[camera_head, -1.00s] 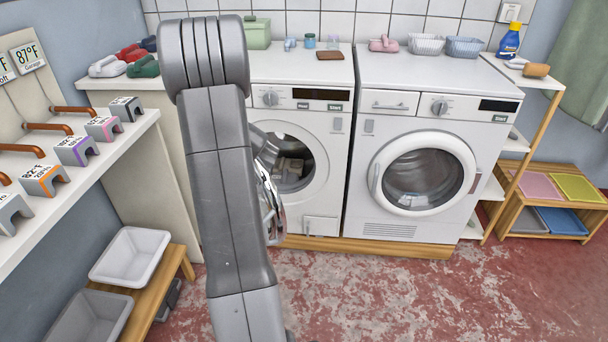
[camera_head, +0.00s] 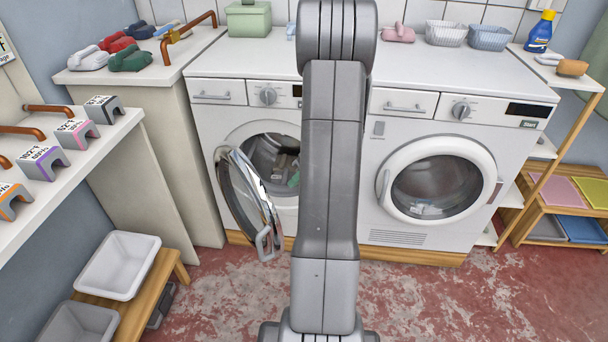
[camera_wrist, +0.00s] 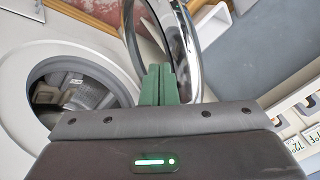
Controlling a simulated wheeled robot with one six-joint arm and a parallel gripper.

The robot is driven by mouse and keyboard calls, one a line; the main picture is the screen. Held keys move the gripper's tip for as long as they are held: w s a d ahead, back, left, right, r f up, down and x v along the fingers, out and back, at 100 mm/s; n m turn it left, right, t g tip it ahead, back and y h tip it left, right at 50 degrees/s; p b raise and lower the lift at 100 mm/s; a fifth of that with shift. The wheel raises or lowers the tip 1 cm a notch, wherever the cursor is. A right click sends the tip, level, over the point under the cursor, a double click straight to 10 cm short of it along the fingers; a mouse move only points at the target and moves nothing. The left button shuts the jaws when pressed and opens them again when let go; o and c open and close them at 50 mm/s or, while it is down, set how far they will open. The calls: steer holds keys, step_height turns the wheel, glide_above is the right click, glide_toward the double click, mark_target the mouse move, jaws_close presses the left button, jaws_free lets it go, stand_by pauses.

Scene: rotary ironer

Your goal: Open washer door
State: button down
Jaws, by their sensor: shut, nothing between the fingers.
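The left front-loading machine (camera_head: 214,118) has its round door (camera_head: 250,195) standing wide open, swung out to the left on its hinge. The door has a chrome rim and a grey handle (camera_head: 266,243) at its free edge. The drum opening (camera_head: 270,160) is exposed, with laundry inside. In the wrist view the chrome door ring (camera_wrist: 185,40) rises behind my gripper (camera_wrist: 160,72), and the drum opening (camera_wrist: 75,88) is at left. My green fingers are shut together and empty, in front of the ring; I cannot tell whether they touch it.
A second machine (camera_head: 375,215) on the right has its white-ringed door (camera_head: 436,180) closed. A counter (camera_head: 160,60) and a wooden bench with a white bin (camera_head: 118,265) stand at left. A slim shelf (camera_head: 560,120) stands at right. The floor (camera_head: 440,300) in front is clear.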

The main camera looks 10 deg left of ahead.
mark_target(267, 201)
steer(key=shift+s+a+f, duration=0.45)
steer(key=shift+a+f, duration=0.25)
steer(key=shift+a, duration=0.35)
steer(key=shift+s+a+f, duration=0.45)
steer(key=shift+a+f, duration=0.3)
steer(key=shift+a, duration=0.3)
steer(key=shift+s+a+f, duration=0.45)
steer(key=shift+a+f, duration=0.25)
steer(key=shift+a, duration=0.35)
steer(key=shift+s+a+f, duration=0.1)
steer(key=shift+s+a, duration=0.2)
steer(key=shift+a, duration=0.05)
steer(key=s+a+m+t, duration=0.1)
steer(key=s+a+m, duration=0.1)
steer(key=a, duration=0.7)
steer(key=s+a+m+t+p, duration=0.1)
steer(key=s+a+m, duration=0.1)
steer(key=s+a, duration=0.3)
steer(key=s+a+m+t+p, duration=0.1)
steer(key=s+a, duration=0.3)
steer(key=a, duration=0.9)
steer(key=shift+s+a+m+t+h, duration=0.3)
steer(key=shift+m+h, duration=0.1)
steer(key=shift+m, duration=0.1)
